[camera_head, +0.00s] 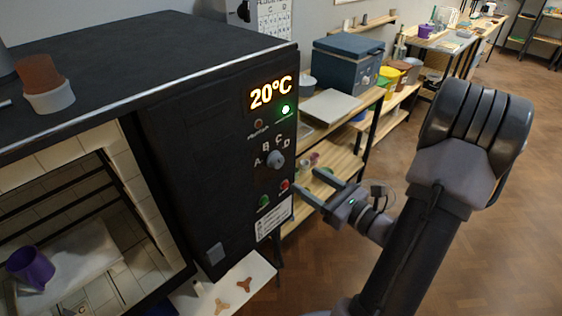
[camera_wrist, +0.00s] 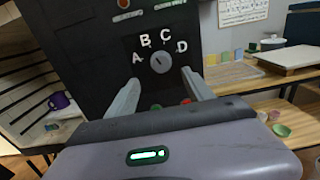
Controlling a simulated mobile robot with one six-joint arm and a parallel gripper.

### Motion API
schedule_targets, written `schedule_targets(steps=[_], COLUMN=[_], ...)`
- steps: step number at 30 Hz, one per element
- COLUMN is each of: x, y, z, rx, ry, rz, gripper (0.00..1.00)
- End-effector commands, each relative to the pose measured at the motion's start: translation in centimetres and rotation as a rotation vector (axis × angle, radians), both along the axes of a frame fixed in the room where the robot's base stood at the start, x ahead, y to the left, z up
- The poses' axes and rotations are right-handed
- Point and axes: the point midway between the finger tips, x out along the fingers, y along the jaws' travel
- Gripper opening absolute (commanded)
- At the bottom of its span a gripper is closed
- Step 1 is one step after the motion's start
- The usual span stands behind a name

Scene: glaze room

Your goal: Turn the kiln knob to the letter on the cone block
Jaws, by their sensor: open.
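The kiln knob (camera_head: 276,159) is a round grey dial on the kiln's dark front panel, with the letters A, B, C and D in an arc around its top. It also shows in the wrist view (camera_wrist: 161,63), where a thin dark mark crosses its face; I cannot tell for sure which letter it points at. My gripper (camera_head: 313,180) is open and empty, a short way in front of the panel and apart from the knob. In the wrist view the knob shows between and beyond its fingertips (camera_wrist: 159,80).
The kiln chamber is open at left, with a purple mug (camera_head: 31,267) on a pale shelf. A display (camera_head: 270,92) reads 20°C above a lit green lamp. Green (camera_head: 264,201) and red (camera_head: 284,186) buttons sit below the knob. A wooden bench (camera_head: 345,150) stands behind.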

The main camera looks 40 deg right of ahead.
Motion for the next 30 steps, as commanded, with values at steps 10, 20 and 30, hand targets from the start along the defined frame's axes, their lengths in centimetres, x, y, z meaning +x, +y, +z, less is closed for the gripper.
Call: schedule_targets(steps=[10, 20, 30], x=[8.8, 10.4, 10.4], y=[0.8, 0.9, 0.9], z=[0.0, 0.0, 0.0], rx=[-0.002, 0.0, -0.001], ry=[0.0, 0.001, 0.001], rz=[0.006, 0.002, 0.003], gripper=[0.6, 0.6, 0.19])
